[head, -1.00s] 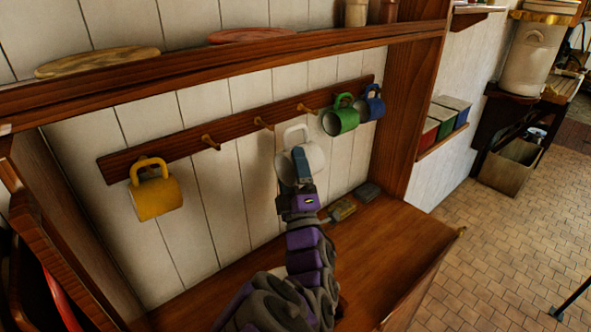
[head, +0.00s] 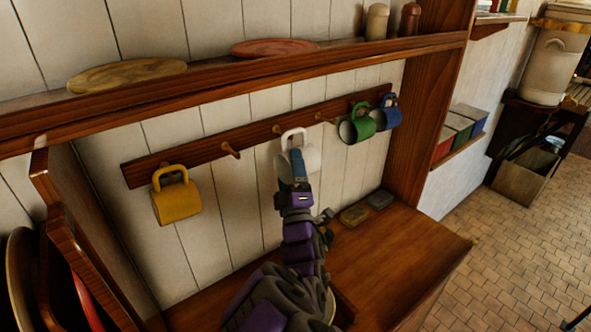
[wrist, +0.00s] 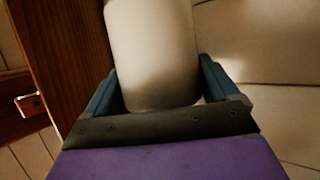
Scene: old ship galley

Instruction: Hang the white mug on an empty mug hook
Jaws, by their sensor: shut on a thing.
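The white mug (head: 312,158) is held in front of the hook rail (head: 200,157), its handle upward near the rail's middle. In the wrist view the mug (wrist: 152,45) fills the space between the blue fingers. My gripper (head: 293,168) is shut on it. Three hooks show no mug hanging: a left one (head: 230,150), a middle one (head: 277,129) just left of the mug's handle, and a right one (head: 322,117). I cannot tell whether the handle touches a hook. One hook (wrist: 30,104) shows at left in the wrist view.
A yellow mug (head: 176,203) hangs at the rail's left end. A green mug (head: 356,126) and a blue mug (head: 386,117) hang at the right end. A shelf (head: 230,88) with plates runs above. The wooden counter (head: 400,250) below is mostly clear.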

